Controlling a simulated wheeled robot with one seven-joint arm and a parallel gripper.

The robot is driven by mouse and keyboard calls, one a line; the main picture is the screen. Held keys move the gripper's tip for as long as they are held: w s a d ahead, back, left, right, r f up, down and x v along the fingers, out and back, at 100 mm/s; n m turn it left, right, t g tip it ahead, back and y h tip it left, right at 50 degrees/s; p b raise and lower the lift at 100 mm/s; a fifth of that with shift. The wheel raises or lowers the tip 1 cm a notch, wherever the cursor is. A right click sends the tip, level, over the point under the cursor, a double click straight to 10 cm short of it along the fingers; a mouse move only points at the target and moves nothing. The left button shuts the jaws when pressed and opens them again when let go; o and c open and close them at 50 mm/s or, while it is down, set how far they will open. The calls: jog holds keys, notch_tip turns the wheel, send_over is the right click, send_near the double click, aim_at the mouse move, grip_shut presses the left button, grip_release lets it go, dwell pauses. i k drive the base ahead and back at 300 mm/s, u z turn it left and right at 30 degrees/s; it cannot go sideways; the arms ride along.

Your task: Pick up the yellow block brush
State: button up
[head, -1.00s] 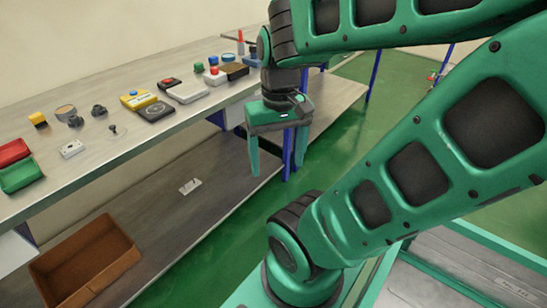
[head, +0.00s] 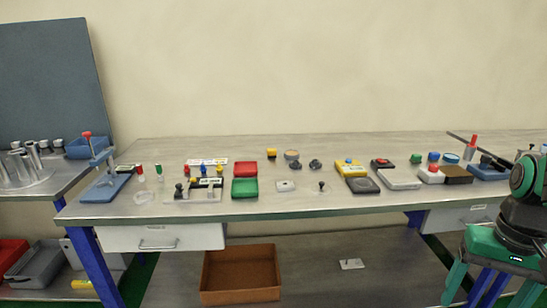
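A small yellow block (head: 271,154) with a darker underside stands at the back of the workbench, left of a round tin. It looks like the yellow block brush, but bristles are too small to make out. My gripper (head: 484,293) is at the lower right, in front of the bench and below its top, far to the right of the block. Its two green fingers are spread apart with nothing between them. The fingertips run to the bottom edge of the picture.
Red (head: 245,168) and green (head: 245,187) trays lie left of and in front of the block, with dark knobs (head: 315,164) to its right. A yellow-topped box (head: 349,168) stands farther right. A brown bin (head: 241,277) sits on the lower shelf.

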aim_at(271, 152)
jog(key=u, duration=0.6)
jog(key=i, duration=1.6)
jog(key=z, duration=0.2)
